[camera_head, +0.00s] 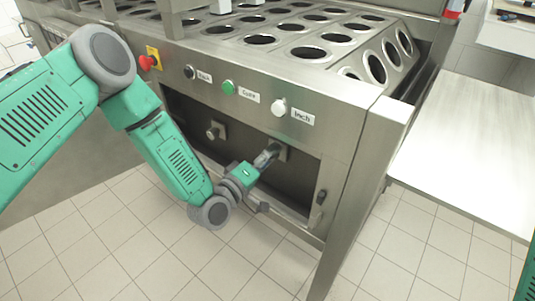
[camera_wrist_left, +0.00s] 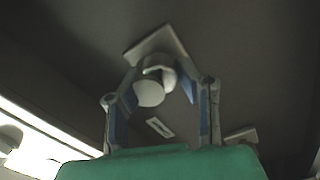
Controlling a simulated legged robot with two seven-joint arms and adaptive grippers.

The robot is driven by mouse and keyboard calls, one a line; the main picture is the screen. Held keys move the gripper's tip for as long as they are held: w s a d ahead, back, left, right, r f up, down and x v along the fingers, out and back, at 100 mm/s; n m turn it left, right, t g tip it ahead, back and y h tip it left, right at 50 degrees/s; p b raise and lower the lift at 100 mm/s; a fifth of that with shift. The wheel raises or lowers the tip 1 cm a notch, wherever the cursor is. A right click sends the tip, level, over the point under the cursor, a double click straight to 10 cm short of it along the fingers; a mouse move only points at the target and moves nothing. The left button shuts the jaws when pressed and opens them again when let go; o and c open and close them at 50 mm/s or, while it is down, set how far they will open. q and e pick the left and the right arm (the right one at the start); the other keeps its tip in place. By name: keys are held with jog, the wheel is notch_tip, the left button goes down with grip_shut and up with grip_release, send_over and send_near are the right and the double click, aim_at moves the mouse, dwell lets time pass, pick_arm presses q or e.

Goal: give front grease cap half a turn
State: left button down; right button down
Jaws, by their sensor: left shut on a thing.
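The front grease cap, a pale round knob on a square plate, is in the recess under the machine's button panel. It shows clearly in the wrist view (camera_wrist_left: 150,93). In the head view my left gripper (camera_head: 268,156) reaches into the recess and mostly hides this cap. In the wrist view the two blue-lined fingers (camera_wrist_left: 161,80) stand on either side of the cap and are shut on it. Another similar grease cap (camera_head: 215,130) is farther left in the recess, free of the gripper. My right gripper is not in view.
Above are a red stop button (camera_head: 147,62) and black, green (camera_head: 228,87) and white (camera_head: 279,106) buttons. A dark handle (camera_head: 320,197) is at the recess's right edge. A metal table (camera_head: 465,150) stands right; tiled floor is clear in front.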

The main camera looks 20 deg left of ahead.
pick_arm(q)
jog(key=m+p, duration=0.1)
jog(key=m, duration=0.4)
jog(key=shift+s+d+f+m+p, duration=0.15)
jog(key=shift+d+f+m+p, duration=0.05)
jog(key=shift+m+p, duration=0.2)
jog(key=shift+f+m+p, duration=0.15)
jog(key=shift+m+p, duration=0.5)
jog(key=shift+m, duration=1.55)
jog(key=shift+a, duration=0.1)
jog(key=c, duration=1.2)
grip_release()
jog(key=v, duration=1.2)
